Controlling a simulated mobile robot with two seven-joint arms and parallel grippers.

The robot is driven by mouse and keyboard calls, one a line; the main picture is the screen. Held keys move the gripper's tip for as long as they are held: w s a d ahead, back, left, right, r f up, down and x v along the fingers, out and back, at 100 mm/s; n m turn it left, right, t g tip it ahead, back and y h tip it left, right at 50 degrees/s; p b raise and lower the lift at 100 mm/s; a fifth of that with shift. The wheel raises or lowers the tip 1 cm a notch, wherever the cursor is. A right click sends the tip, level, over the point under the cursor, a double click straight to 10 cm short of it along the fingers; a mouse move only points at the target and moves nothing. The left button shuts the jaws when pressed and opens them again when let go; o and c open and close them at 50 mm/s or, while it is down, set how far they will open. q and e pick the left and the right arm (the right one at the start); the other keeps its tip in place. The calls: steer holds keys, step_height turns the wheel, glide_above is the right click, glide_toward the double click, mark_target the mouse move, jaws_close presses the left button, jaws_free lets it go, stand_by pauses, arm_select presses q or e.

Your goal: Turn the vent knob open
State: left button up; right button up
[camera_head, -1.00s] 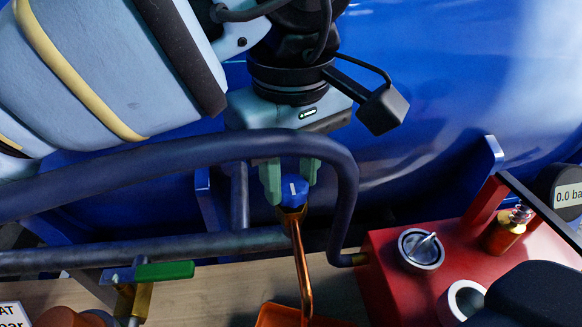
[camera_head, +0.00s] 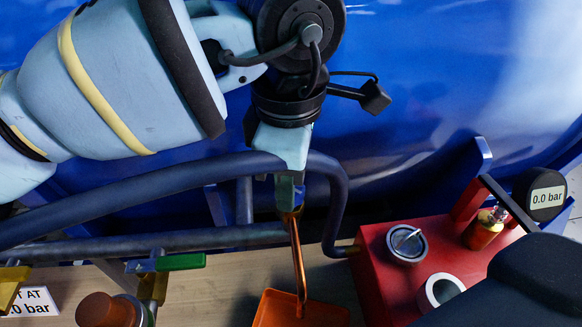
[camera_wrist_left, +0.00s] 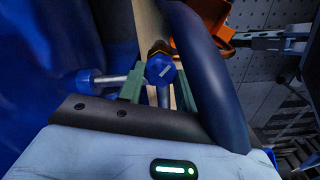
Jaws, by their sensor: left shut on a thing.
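The vent knob is blue with a white mark and shows in the left wrist view (camera_wrist_left: 160,72), between my left gripper's two green fingers. My left gripper (camera_head: 289,196) is shut on the knob, reaching down to it from above in the head view. There the gripper is seen nearly edge-on and hides most of the knob. A copper pipe (camera_head: 298,262) runs down from just below the gripper. My right gripper is not in view.
A dark bent pipe (camera_head: 140,197) passes close to the gripper, with the blue tank (camera_head: 430,70) behind. A red box (camera_head: 378,262) and a gauge reading 0.0 bar (camera_head: 546,197) are at right. An orange tray (camera_head: 272,308) lies below; a green-handled valve (camera_head: 180,262) is at left.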

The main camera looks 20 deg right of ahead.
arm_select(q)
steer(key=shift+n+p, duration=0.35)
steer(key=shift+n, duration=0.55)
steer(key=n+p, duration=0.2)
steer(key=n, duration=0.2)
steer(key=shift+n, duration=0.3)
steer(key=n+p, duration=0.2)
steer(key=n, duration=0.2)
steer(key=shift+s+n, duration=0.1)
steer(key=shift+n, duration=0.2)
steer(key=shift+n+p, duration=0.8)
steer(key=shift+n, duration=0.8)
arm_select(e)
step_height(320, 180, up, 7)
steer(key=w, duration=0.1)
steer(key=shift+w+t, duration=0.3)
arm_select(q)
steer(key=shift+f, duration=0.1)
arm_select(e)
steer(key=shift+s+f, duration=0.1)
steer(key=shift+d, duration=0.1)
